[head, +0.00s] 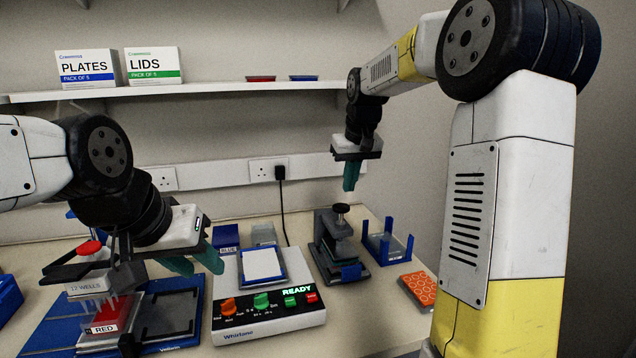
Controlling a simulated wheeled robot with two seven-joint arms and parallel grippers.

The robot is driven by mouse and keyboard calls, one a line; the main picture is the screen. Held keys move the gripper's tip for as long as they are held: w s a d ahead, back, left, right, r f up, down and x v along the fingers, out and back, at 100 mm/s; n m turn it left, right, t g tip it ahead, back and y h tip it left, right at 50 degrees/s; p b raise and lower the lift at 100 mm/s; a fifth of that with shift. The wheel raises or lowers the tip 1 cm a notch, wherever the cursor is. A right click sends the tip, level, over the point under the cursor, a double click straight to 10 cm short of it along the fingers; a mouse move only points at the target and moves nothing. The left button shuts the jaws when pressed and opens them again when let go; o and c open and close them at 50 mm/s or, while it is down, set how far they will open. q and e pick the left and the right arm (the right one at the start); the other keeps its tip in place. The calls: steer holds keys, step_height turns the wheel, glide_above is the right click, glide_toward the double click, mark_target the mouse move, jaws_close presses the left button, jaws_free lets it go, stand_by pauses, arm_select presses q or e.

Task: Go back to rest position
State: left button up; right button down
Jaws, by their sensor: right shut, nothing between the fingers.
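My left gripper (195,262) has its teal fingers apart and empty, between the pipette stand and the white device. My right gripper (351,178) is shut and empty, its teal fingers pointing down in the air in front of the back wall. A multichannel pipette (88,287) with a red knob and a "12 WELLS" label is at the lower left, held in a black stand (130,277). Its tips are above a reservoir labelled "RED" (105,328). My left arm covers part of this area.
A white "READY" device (268,331) with a plate (262,264) on top is centre. A black press-like tool (338,240), a blue rack (388,246) and an orange well block (418,288) are to its right. A shelf (220,90) with boxes runs behind.

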steer(key=s+r+t, duration=0.1)
steer(key=s+r, duration=0.2)
steer(key=s, duration=1.4)
steer(key=s+f, duration=0.2)
steer(key=s, duration=0.4)
steer(key=s+f+m+t+y, duration=0.1)
steer(key=s+f, duration=0.1)
steer(key=s, duration=0.4)
steer(key=shift+s+a+f+m+t, duration=0.25)
steer(key=shift+s+m+t, duration=0.05)
steer(key=shift+s, duration=0.05)
